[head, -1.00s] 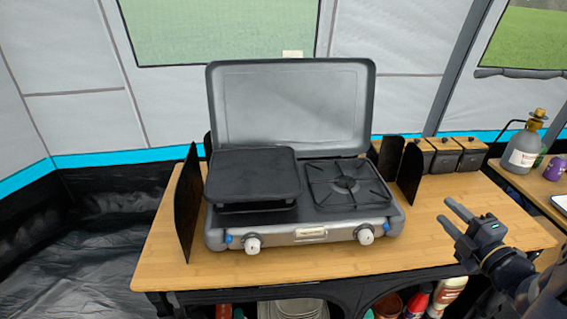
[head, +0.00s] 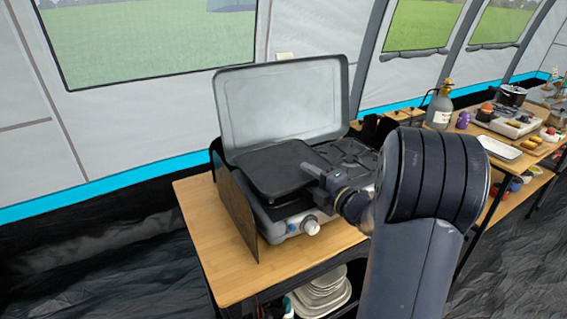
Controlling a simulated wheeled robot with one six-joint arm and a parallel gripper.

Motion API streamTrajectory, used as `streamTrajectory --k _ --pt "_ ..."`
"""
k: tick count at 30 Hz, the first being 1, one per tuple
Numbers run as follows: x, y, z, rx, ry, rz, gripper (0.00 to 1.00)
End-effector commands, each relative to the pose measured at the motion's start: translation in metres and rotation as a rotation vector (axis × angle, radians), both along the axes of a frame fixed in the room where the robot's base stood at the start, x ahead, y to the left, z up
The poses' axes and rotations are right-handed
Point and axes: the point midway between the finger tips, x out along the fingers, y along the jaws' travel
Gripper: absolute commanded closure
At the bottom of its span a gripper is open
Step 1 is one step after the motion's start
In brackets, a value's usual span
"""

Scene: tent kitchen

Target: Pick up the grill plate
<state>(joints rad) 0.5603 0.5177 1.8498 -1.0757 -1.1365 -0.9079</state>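The grill plate (head: 274,174) is a flat black square slab. It lies over the left burner of the silver two-burner camping stove (head: 293,238), in front of the raised lid (head: 283,100). My gripper (head: 314,170) is at the plate's right edge, with its fingers pointing left over or against that edge. The fingers are small and dark here, so I cannot tell whether they are open or closed on the plate. My arm hides the stove's right front part.
A dark upright wind panel (head: 237,205) stands at the stove's left side. The wooden table (head: 205,215) has bare room left of it. A gas bottle (head: 439,111) and a white tray (head: 500,149) stand on the right-hand table.

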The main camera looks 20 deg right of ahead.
Motion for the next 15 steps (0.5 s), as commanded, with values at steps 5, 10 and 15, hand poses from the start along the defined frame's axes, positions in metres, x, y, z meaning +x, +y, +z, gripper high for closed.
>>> streamTrajectory --k 5,10,15 --pt "0.0123 0.0047 -0.0003 0.0 0.001 -0.001 0.64" --pt "0.0123 0.0047 -0.0005 -0.001 0.001 -0.001 0.64" --pt "0.0121 0.0046 -0.0005 -0.001 0.001 -0.001 0.75"
